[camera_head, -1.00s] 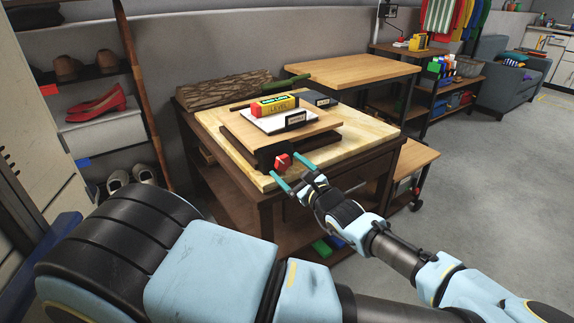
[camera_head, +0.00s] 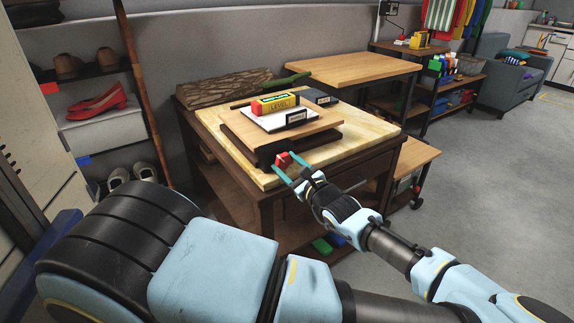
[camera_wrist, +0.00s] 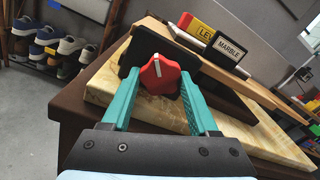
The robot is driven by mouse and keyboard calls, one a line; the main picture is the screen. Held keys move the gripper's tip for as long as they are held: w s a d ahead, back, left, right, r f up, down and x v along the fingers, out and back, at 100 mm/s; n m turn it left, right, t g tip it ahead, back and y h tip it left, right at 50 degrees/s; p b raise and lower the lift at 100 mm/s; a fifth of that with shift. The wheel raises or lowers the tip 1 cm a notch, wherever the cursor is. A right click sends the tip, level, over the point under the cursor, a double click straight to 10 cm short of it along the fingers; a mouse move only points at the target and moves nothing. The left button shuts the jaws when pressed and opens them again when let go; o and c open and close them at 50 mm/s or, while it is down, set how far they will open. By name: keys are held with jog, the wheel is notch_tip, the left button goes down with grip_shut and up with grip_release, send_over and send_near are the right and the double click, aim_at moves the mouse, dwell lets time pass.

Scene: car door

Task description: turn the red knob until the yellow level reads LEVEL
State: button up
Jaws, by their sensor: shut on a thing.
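The red knob (camera_wrist: 160,76) sits on the front of a black block (camera_wrist: 132,56) at the near edge of a raised wooden board (camera_head: 300,131). It has a white line on its face, tilted slightly left of upright in the wrist view. My gripper (camera_head: 285,163) is shut on the knob, with one teal finger on each side. In the wrist view my gripper (camera_wrist: 160,92) shows the same hold. The yellow level (camera_head: 275,104) lies on a white plate on the board. It bears the word LEVEL; its reading is too small to tell.
A dark block (camera_head: 319,97) lies beside the level. The board rests on a pale-topped table (camera_head: 222,128). A log (camera_head: 222,90) lies behind, and a wooden table (camera_head: 352,69) stands at the back right.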

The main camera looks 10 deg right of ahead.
jog(key=c, duration=0.3)
jog(key=m+p, duration=0.1)
jog(key=p, duration=0.2)
jog(key=shift+r+m, duration=0.3)
jog(key=shift+m, duration=0.1)
jog(key=shift+m+p, duration=0.9)
jog(key=shift+p, duration=0.25)
jog(key=shift+f+m+p, duration=0.35)
jog(key=shift+m+p, duration=0.2)
jog(key=shift+m, duration=0.35)
jog(key=o, duration=1.4)
jog(key=shift+c, duration=0.2)
jog(key=shift+s, duration=0.1)
